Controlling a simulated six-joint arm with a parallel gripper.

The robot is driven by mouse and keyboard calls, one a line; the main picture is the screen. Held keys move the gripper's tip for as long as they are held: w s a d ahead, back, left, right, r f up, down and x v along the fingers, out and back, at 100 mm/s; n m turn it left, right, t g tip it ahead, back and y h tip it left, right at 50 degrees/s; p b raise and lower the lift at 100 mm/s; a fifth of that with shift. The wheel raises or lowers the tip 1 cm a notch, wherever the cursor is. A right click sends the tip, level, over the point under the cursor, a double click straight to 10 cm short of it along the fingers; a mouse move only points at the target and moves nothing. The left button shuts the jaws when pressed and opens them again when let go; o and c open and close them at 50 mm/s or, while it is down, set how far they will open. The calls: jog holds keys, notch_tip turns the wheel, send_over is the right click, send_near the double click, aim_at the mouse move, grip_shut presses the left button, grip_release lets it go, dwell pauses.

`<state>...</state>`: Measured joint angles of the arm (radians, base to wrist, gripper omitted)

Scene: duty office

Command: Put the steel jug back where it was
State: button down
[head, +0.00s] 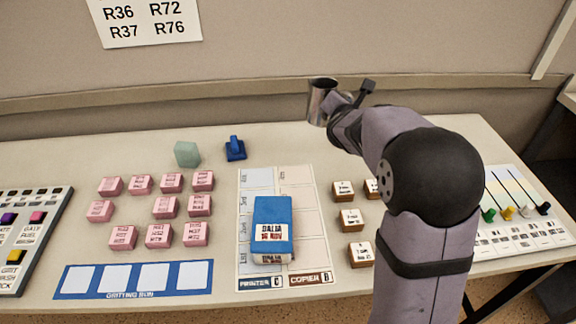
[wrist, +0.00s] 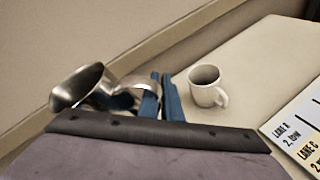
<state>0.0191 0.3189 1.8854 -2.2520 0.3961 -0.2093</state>
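The steel jug (head: 321,103) is in the air near the back edge of the table, in front of the wall ledge. In the head view it looks close to upright, with its mouth up. In the wrist view the jug (wrist: 78,88) is at the left, and its curved handle (wrist: 134,86) reaches to the blue fingers. My gripper (wrist: 150,102) is shut on the handle. In the head view my gripper (head: 342,103) is partly hidden by my own wrist. No marked spot for the jug is plain in either view.
A white mug (wrist: 206,88) stands on the table to the right in the wrist view; my arm hides it in the head view. A blue stamp-like object (head: 235,149) and green block (head: 187,154) stand left. A blue packet (head: 272,222) lies on the printer/copier sheet (head: 309,215).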

aim_at(315, 111)
jog(key=a, duration=0.3)
jog(key=a+n+y, duration=0.1)
jog(key=a, duration=0.2)
jog(key=a+y, duration=0.1)
jog(key=a, duration=0.2)
jog(key=shift+w+a+n+t+b, duration=0.2)
jog(key=shift+w+n+t+b, duration=0.05)
jog(key=shift+n+t+b, duration=0.15)
jog(key=shift+d+f, duration=0.1)
jog(key=shift+f, duration=7.3)
jog(key=shift+f, duration=0.15)
jog(key=c, duration=2)
grip_release()
jog(key=b+v, duration=0.1)
jog(key=v, duration=1.1)
jog(key=shift+b, duration=0.3)
